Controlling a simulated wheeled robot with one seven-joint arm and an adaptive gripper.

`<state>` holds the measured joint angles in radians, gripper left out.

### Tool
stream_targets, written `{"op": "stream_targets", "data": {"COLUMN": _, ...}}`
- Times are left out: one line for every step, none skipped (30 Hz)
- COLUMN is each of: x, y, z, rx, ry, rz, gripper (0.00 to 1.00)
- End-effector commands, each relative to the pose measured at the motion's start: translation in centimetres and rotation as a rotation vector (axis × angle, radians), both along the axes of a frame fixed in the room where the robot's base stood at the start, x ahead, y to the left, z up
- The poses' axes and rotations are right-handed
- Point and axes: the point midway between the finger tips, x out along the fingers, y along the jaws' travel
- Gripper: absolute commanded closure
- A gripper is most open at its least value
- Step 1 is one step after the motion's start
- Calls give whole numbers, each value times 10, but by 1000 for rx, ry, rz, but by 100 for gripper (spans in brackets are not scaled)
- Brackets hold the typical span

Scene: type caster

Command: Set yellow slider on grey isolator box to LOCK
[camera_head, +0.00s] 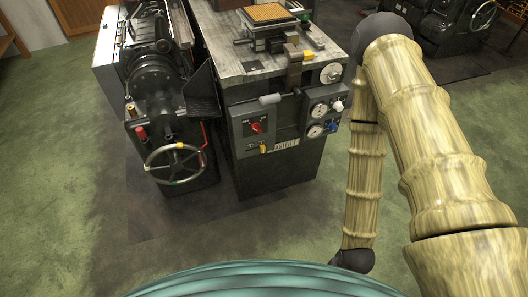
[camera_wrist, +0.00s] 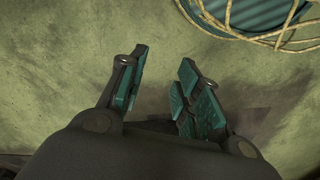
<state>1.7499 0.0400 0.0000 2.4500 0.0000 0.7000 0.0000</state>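The grey isolator box (camera_head: 240,129) is on the front of the dark machine bench, at its left side. It carries a red rotary switch (camera_head: 256,127). The small yellow slider (camera_head: 263,148) is at the box's lower edge, below the switch; its exact setting and any LOCK marking are too small to read. My gripper (camera_wrist: 163,72) shows in the wrist view with its teal-padded fingers apart and nothing between them, above green floor. Neither box nor slider is in the wrist view. In the head view, my arm hangs to the right, clear of the box.
A panel with gauges and knobs (camera_head: 322,110) sits right of the box, with a grey handle (camera_head: 270,99) above. A machine with a handwheel (camera_head: 175,164) stands close at the left. Green floor (camera_head: 225,235) in front is clear. Cable loops (camera_wrist: 245,35) show in the wrist view.

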Motion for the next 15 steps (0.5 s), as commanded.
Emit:
{"op": "stream_targets", "data": {"x": 0, "y": 0, "z": 0, "rx": 0, "ry": 0, "rz": 0, "gripper": 67}}
{"op": "stream_targets", "data": {"x": 0, "y": 0, "z": 0, "rx": 0, "ry": 0, "rz": 0, "gripper": 67}}
{"op": "stream_targets", "data": {"x": 0, "y": 0, "z": 0, "rx": 0, "ry": 0, "rz": 0, "gripper": 67}}
{"op": "stream_targets", "data": {"x": 0, "y": 0, "z": 0, "rx": 0, "ry": 0, "rz": 0, "gripper": 67}}
{"op": "stream_targets", "data": {"x": 0, "y": 0, "z": 0, "rx": 0, "ry": 0, "rz": 0, "gripper": 67}}
{"op": "stream_targets", "data": {"x": 0, "y": 0, "z": 0, "rx": 0, "ry": 0, "rz": 0, "gripper": 67}}
{"op": "stream_targets", "data": {"x": 0, "y": 0, "z": 0, "rx": 0, "ry": 0, "rz": 0, "gripper": 67}}
{"op": "stream_targets", "data": {"x": 0, "y": 0, "z": 0, "rx": 0, "ry": 0, "rz": 0, "gripper": 67}}
{"op": "stream_targets", "data": {"x": 0, "y": 0, "z": 0, "rx": 0, "ry": 0, "rz": 0, "gripper": 67}}
{"op": "stream_targets", "data": {"x": 0, "y": 0, "z": 0, "rx": 0, "ry": 0, "rz": 0, "gripper": 67}}
{"op": "stream_targets", "data": {"x": 0, "y": 0, "z": 0, "rx": 0, "ry": 0, "rz": 0, "gripper": 62}}
{"op": "stream_targets", "data": {"x": 1, "y": 0, "z": -1, "rx": 1, "ry": -2, "rz": 1, "gripper": 59}}
{"op": "stream_targets", "data": {"x": 2, "y": 1, "z": -3, "rx": 3, "ry": -6, "rz": 3, "gripper": 59}}
{"op": "stream_targets", "data": {"x": 4, "y": 3, "z": -5, "rx": 7, "ry": -12, "rz": 6, "gripper": 59}}
{"op": "stream_targets", "data": {"x": 9, "y": 5, "z": -10, "rx": 14, "ry": -25, "rz": 13, "gripper": 59}}
